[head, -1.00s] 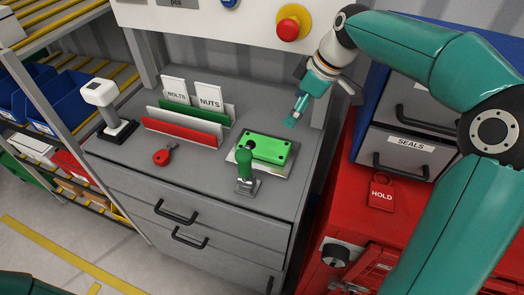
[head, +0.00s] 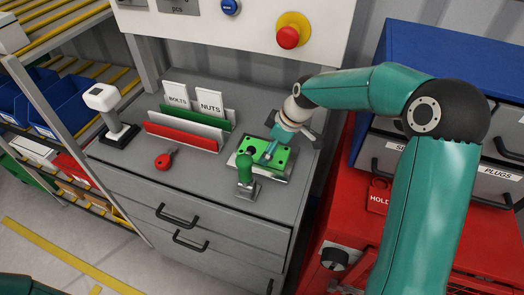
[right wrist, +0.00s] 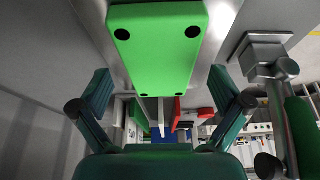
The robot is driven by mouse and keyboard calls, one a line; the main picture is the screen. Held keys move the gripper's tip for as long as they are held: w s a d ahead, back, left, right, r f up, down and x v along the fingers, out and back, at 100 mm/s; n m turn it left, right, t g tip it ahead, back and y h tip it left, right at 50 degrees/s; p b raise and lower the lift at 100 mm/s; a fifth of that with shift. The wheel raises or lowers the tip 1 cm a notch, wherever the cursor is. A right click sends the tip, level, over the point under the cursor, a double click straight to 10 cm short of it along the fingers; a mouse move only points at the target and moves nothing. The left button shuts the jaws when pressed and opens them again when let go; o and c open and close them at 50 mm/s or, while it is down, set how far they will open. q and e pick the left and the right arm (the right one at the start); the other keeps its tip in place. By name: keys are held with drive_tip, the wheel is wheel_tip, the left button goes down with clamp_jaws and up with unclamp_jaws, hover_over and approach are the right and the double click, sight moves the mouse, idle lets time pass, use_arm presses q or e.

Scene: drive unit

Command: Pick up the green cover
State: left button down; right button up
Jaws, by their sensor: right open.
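The green cover (head: 281,160) is a flat plate with dark holes near its corners. It lies on a metal base plate on the grey cabinet top. In the right wrist view the cover (right wrist: 158,50) is ahead of the open fingers, toward the top of the picture. My right gripper (head: 271,149) is above the cover in the head view and hides part of it. In the right wrist view my right gripper (right wrist: 160,92) is open and empty, its fingers spread wider than the cover. I cannot tell whether they touch it. My left gripper is out of view.
A green-handled clamp (head: 246,170) stands at the cover's front edge; its metal part (right wrist: 265,58) is close on the right in the wrist view. A panel rises behind.

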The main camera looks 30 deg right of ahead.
drive_tip(key=shift+w+a+f, duration=0.15)
drive_tip(key=shift+f, duration=0.45)
drive_tip(key=c, duration=1.3)
drive_tip(key=shift+c, duration=0.5)
drive_tip(key=shift+r, duration=0.15)
